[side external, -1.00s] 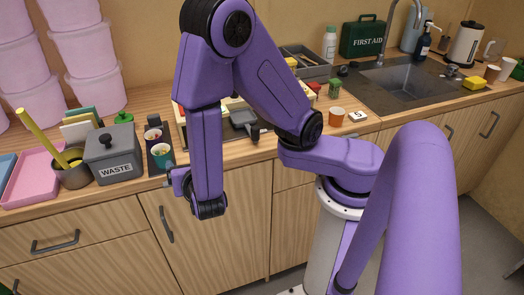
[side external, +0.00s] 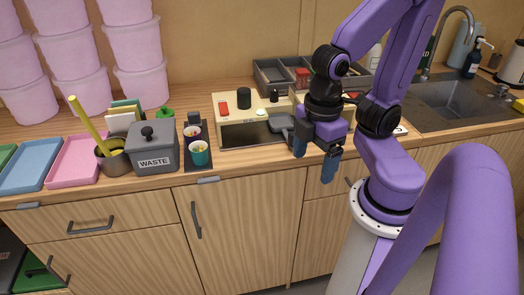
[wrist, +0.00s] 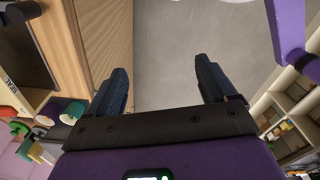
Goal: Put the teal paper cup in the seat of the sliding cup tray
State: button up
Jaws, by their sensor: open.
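The teal paper cup (side external: 199,152) stands upright on a narrow dark strip (side external: 206,164) near the counter's front edge, with small coloured pieces inside. A purple cup (side external: 193,131) stands just behind it. I cannot tell whether the dark strip is the sliding cup tray, and no empty seat is clear. My gripper (side external: 316,160) points down at the counter's front edge, well right of the teal cup. Its fingers are apart and empty, as the wrist view (wrist: 163,88) also shows, with floor between them.
A grey WASTE bin (side external: 153,150) stands left of the cups. A cream appliance (side external: 230,103) with a dark front plate stands between the cups and my gripper. Pink (side external: 75,160) and blue (side external: 30,165) trays lie farther left. A sink (side external: 450,98) is at right.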

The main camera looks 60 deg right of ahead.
jog(key=shift+w, duration=0.1)
notch_tip(320, 180, up, 7)
jog(key=n, duration=0.6)
send_over(198, 146)
jog(key=f, duration=1.2)
jog(key=shift+a, duration=0.4)
jog(key=f, duration=0.4)
jog(key=shift+d, duration=0.4)
jog(key=shift+f, duration=0.6)
jog(key=c, duration=1.1)
jog(key=shift+r, duration=0.1)
jog(key=shift+c, duration=0.2)
